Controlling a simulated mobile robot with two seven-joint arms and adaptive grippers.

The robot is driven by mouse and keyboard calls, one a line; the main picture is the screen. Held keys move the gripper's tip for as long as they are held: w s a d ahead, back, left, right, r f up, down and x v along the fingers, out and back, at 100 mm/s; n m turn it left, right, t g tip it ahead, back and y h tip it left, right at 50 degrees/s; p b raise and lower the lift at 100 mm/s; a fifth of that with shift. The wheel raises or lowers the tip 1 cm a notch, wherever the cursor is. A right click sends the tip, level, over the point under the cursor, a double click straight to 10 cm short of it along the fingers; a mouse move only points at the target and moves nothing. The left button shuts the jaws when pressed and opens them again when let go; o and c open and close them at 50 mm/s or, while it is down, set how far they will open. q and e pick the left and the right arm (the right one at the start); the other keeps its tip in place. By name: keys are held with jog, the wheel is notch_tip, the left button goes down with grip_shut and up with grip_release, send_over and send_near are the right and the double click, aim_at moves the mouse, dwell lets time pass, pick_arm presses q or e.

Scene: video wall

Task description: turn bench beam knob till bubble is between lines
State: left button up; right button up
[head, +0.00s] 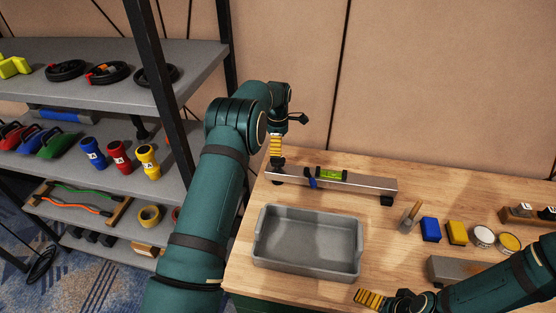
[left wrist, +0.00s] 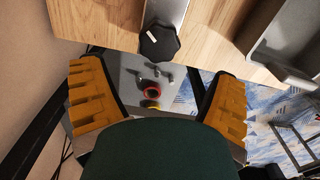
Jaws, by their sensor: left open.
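The bench beam (head: 355,183), a long grey bar, lies along the back of the wooden bench. A green level vial (head: 331,174) sits on it; its bubble and lines are too small to read. In the left wrist view, the black lobed knob (left wrist: 160,44) with a white mark is at the beam's near end (left wrist: 167,12). My left gripper (left wrist: 159,100) is open and empty, its yellow fingers apart and short of the knob. In the head view, my left gripper (head: 276,150) is above the beam's left end. My right gripper (head: 370,299) is low at the bench front; its opening is unclear.
A grey tray (head: 308,243) stands in front of the beam. To the right are a brush in a cup (head: 409,217), a blue block (head: 431,230), a yellow block (head: 457,232) and round tins (head: 482,237). A loaded shelf rack (head: 180,82) stands left of the bench.

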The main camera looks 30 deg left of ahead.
aim_at(278, 159)
pick_arm(q)
notch_tip(278, 159, down, 7)
jog(key=shift+f, duration=0.2)
dwell(0.3)
jog(key=c, duration=1.3)
